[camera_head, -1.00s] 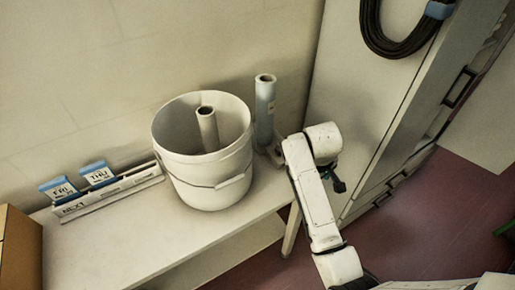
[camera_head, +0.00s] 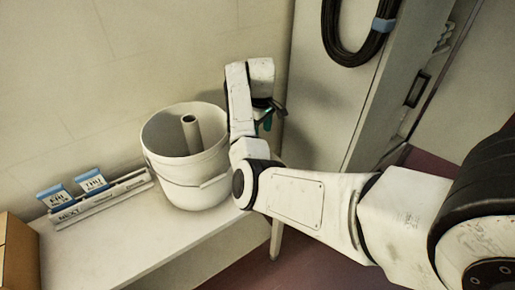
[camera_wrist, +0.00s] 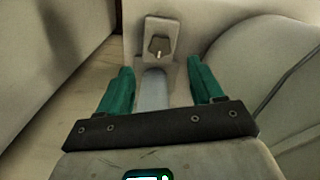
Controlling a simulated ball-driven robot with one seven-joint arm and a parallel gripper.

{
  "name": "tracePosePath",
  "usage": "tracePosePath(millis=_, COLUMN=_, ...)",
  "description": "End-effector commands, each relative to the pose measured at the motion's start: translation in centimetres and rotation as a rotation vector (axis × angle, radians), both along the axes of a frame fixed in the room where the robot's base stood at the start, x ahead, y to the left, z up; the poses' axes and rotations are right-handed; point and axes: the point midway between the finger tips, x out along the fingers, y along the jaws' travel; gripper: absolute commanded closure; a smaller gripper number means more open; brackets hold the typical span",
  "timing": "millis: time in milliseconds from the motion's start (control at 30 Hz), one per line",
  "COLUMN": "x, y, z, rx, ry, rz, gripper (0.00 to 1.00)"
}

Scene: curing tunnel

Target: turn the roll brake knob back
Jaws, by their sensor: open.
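In the wrist view a small dark brown-grey knob (camera_wrist: 157,45) with a pale pointer mark sits on an upright light plate (camera_wrist: 162,28), ahead of the fingertips. My gripper (camera_wrist: 156,82) has two teal fingers, open and apart, with the knob beyond the gap between them. A pale blue-grey cylinder (camera_wrist: 153,90), seemingly the roll, shows between the fingers; I cannot tell whether they touch it. In the head view my gripper (camera_head: 267,118) is at the bench's right end beside the bucket, partly hidden by my arm. The knob is hidden there.
A white bucket (camera_head: 180,180) holding a tube (camera_head: 190,132) stands close left of my gripper. A grey cabinet (camera_head: 335,100) with a cable coil (camera_head: 350,40) is to the right. A card rack (camera_head: 105,200) and cardboard box (camera_head: 18,250) are on the left.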

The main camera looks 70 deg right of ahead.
Motion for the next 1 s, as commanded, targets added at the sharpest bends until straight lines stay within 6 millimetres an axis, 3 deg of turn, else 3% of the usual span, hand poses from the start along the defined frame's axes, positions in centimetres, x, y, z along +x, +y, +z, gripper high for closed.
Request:
tracePosePath(millis=200, x=0.0, y=0.1, z=-4.2, rx=0.003, ry=0.002, rz=0.000, gripper=0.34)
tracePosePath(millis=433, x=0.0, y=0.1, z=-7.4, rx=0.001, ry=0.001, rz=0.000, gripper=0.34)
tracePosePath(millis=867, x=0.0, y=0.1, z=-8.5, rx=0.000, ry=-0.001, rz=-0.001, gripper=0.34)
tracePosePath(millis=1000, x=0.0, y=0.1, z=-8.5, rx=0.000, ry=-0.001, rz=-0.001, gripper=0.45)
